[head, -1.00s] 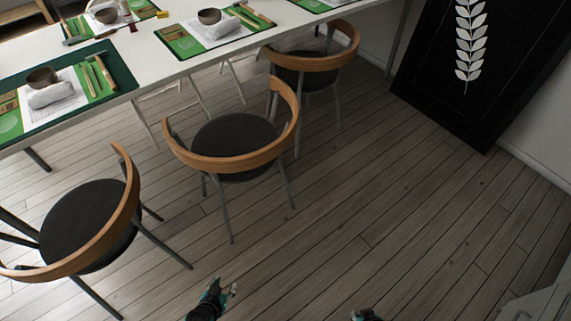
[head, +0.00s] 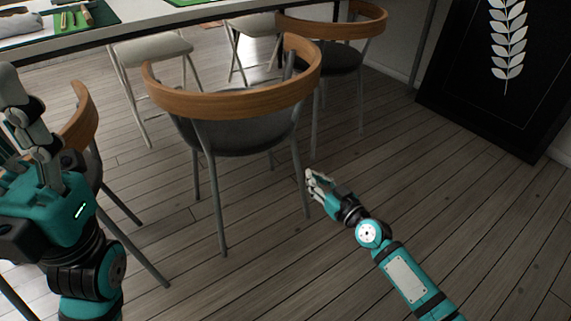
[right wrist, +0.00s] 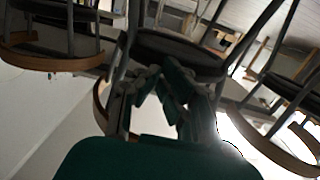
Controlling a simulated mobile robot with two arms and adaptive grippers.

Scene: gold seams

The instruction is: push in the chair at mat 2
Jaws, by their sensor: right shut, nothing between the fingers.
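The middle chair, with a curved wooden back (head: 235,100) and a dark round seat (head: 240,135), stands directly ahead in the head view, a little out from the white table (head: 150,27). I cannot read which mat is number 2. A green mat (head: 106,14) shows at the top left. My right gripper (head: 312,182) is shut and empty, low beside the chair's right front leg; I cannot tell if they touch. In the right wrist view its fingers (right wrist: 172,92) are close to the dark seat (right wrist: 178,52). My left gripper (head: 28,125) is raised at the left edge, fingers up.
Another chair (head: 80,115) at the left is partly hidden by my left arm. A third chair (head: 340,25) stands behind to the right. Pale stools (head: 150,50) stand under the table. A black leaf-print panel (head: 500,90) leans at the right. Floor at the right is clear.

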